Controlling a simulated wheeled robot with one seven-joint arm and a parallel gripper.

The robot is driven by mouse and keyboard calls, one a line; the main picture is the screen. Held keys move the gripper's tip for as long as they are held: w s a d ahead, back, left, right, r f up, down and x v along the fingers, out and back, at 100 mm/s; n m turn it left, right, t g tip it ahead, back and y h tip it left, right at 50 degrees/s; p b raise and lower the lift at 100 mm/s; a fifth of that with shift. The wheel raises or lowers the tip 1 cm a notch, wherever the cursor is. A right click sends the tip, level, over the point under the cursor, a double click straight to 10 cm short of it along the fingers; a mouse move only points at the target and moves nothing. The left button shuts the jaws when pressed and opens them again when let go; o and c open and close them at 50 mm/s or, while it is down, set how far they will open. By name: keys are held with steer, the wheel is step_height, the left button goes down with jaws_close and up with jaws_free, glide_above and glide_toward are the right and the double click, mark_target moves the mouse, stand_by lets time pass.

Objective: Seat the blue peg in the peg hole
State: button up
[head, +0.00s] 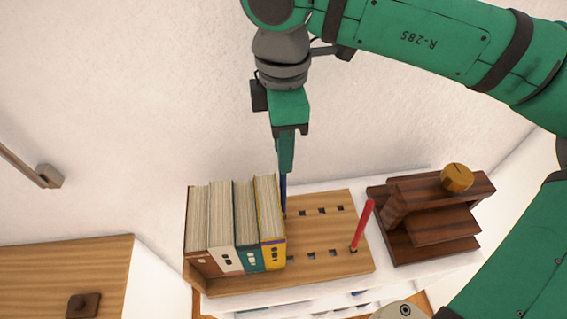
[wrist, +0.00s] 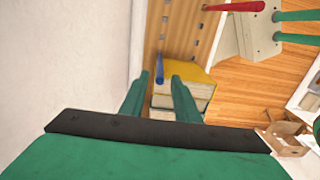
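The blue peg (head: 283,188) is upright at the back row of the wooden peg board (head: 335,262), beside the yellow book. Its lower end appears to meet the board in line with the dark square holes; whether it is inside a hole cannot be told. My gripper (head: 285,170) points down right above the peg. In the wrist view the blue peg (wrist: 160,68) shows between and just beyond the fingertips of my gripper (wrist: 160,80), with a gap on both sides. The fingers are apart and appear not to touch it.
Several upright books (head: 235,225) stand on the left of the board, the yellow one (head: 272,256) close to the peg. A tilted red peg (head: 363,225) stands at the board's front right. A dark wooden stand (head: 425,256) with a round wooden knob (head: 457,177) is farther right. A white wall lies behind.

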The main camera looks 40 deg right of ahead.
steer(key=shift+r, duration=1.7)
